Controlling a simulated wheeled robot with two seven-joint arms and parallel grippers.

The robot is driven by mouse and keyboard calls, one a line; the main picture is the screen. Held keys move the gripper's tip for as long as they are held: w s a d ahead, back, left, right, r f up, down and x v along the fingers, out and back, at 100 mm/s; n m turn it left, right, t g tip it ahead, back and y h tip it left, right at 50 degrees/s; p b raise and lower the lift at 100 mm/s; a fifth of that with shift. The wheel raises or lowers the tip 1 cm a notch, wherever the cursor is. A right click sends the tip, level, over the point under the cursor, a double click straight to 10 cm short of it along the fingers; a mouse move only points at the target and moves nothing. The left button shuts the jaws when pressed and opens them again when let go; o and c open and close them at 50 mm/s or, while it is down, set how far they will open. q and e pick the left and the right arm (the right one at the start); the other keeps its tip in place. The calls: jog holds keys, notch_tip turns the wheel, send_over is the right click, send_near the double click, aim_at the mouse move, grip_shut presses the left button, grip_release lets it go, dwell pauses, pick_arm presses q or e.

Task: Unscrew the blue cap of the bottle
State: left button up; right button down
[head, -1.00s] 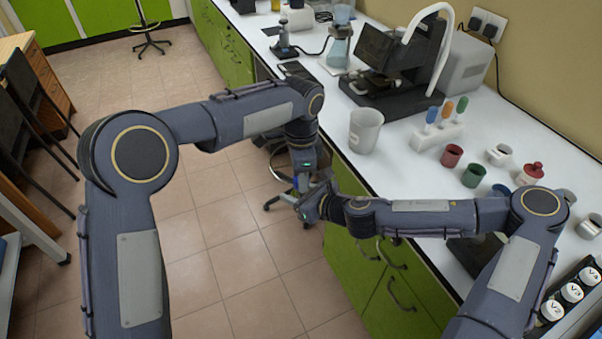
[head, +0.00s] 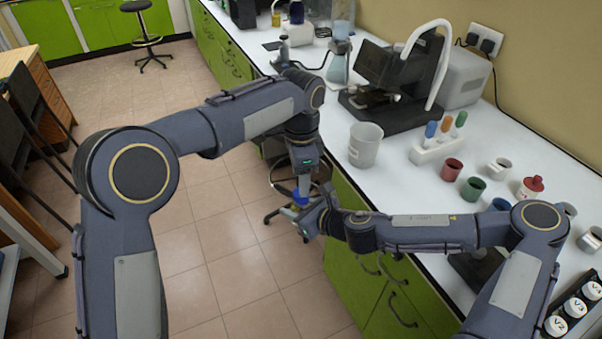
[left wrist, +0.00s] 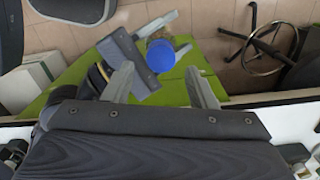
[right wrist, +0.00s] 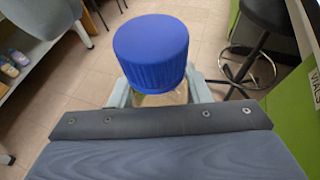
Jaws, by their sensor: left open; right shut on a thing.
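The bottle's ribbed blue cap (right wrist: 150,52) is large in the right wrist view, with a little of the clear bottle (right wrist: 160,97) below it. My right gripper (right wrist: 160,94) is shut on the bottle just under the cap, held in the air off the counter. In the left wrist view the blue cap (left wrist: 160,55) shows from above, ahead of my open left gripper (left wrist: 162,82) and roughly between the lines of its fingers. The fingers look apart from the cap. In the head view the cap (head: 300,197) is a small blue patch below the left gripper. Most of the bottle is hidden.
The white counter (head: 400,185) right of my grippers carries a beaker (head: 365,145), a tube rack (head: 436,148), small coloured cups and a microscope-like device (head: 395,80). Green cabinets (head: 350,270) lie below. A stool (head: 148,38) stands on open tiled floor at the back.

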aim_at(301, 208)
pick_arm(q)
jog(key=shift+r+n, duration=0.35)
jog(key=shift+n, duration=0.85)
notch_tip(301, 208, up, 3)
jog(key=n, duration=0.4)
jog(key=shift+f+n, duration=0.2)
jog(key=shift+n, duration=0.1)
notch_tip(301, 208, down, 8)
jog(key=shift+r, duration=0.15)
jog(key=c, duration=0.9)
jog(key=o, duration=1)
jog(key=shift+r, duration=0.15)
